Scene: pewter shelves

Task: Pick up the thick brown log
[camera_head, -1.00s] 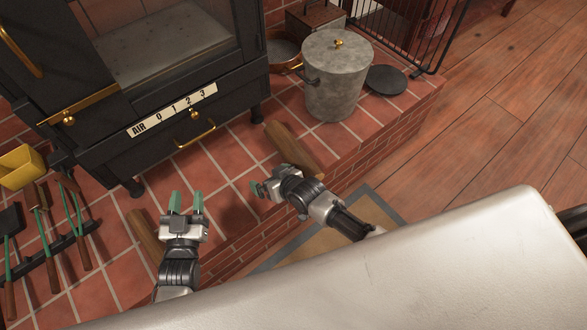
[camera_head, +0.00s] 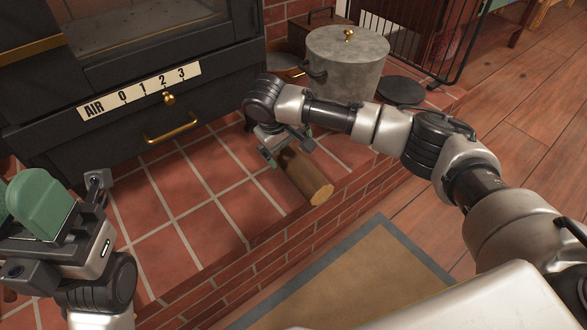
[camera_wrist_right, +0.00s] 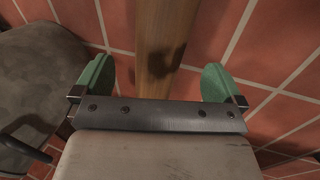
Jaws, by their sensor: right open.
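A brown log (camera_head: 311,184) lies on the red tiled hearth near its brick edge, one cut end facing me. My right gripper (camera_head: 287,147) is over the log's far part, with its fingers spread to either side. In the right wrist view the log (camera_wrist_right: 163,45) runs between the two green fingertips of the right gripper (camera_wrist_right: 158,82), with a gap on each side; a dark patch shows on the wood. My left gripper (camera_head: 28,205) is at the left edge, away from the log and partly cut off; its jaw gap is unclear.
A black stove (camera_head: 150,95) with a brass handle stands behind the hearth. A grey lidded bucket (camera_head: 347,70) stands just behind my right arm, beside a dark round plate (camera_head: 401,91). The hearth's brick edge (camera_head: 290,240) drops to a mat (camera_head: 370,285). Tiles left of the log are clear.

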